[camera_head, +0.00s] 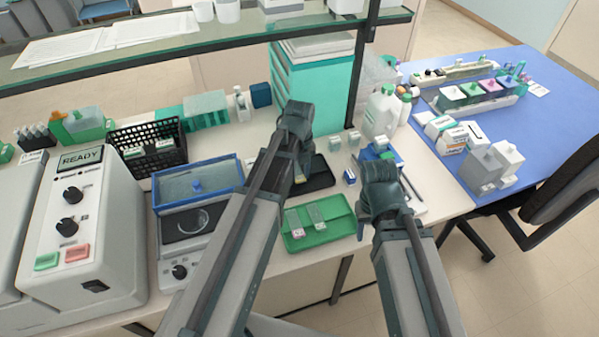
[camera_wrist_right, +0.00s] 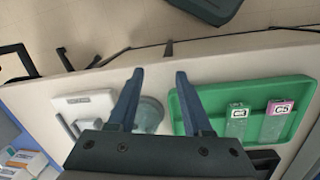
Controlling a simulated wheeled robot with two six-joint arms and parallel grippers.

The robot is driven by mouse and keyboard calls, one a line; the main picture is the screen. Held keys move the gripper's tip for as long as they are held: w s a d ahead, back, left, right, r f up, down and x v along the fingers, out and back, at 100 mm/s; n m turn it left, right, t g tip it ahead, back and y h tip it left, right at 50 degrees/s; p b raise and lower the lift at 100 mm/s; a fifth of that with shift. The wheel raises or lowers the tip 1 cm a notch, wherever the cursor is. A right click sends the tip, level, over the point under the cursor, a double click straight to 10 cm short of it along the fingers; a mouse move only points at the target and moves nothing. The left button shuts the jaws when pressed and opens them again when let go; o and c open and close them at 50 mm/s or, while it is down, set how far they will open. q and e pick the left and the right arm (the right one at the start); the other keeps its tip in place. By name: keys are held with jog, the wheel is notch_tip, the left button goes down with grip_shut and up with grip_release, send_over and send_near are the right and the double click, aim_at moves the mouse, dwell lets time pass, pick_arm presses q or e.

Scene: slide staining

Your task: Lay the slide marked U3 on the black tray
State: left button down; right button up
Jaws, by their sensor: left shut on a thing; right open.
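My left gripper (camera_head: 300,176) is shut on a slide (camera_head: 303,174), seen as a small pale yellow-green piece at the fingertips. It is over the black tray (camera_head: 321,173); I cannot read its mark or tell whether it touches the tray. The pink label seems to read C5. My right gripper (camera_wrist_right: 155,80) is open and empty, right of the green tray in the head view.
A blue-framed device (camera_head: 198,185) stands left of the trays, beside a black basket (camera_head: 120,140) and a machine showing READY (camera_head: 80,158). A glass shelf (camera_head: 200,50) crosses above.

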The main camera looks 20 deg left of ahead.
pick_arm(q)
jog(key=shift+f, duration=0.25)
pick_arm(e)
jog(key=shift+f, duration=0.2)
dwell(0.3)
pick_arm(q)
jog(key=shift+c, duration=2.1)
grip_release()
jog(key=shift+r, duration=0.15)
pick_arm(e)
jog(key=shift+r, duration=0.1)
pick_arm(q)
notch_tip(320, 180, up, 14)
jog(key=p, duration=1.3)
jog(key=shift+f, duration=0.2)
pick_arm(e)
notch_tip(320, 180, up, 14)
pick_arm(q)
jog(key=shift+s+f, duration=0.1)
pick_arm(e)
jog(key=shift+f, duration=0.25)
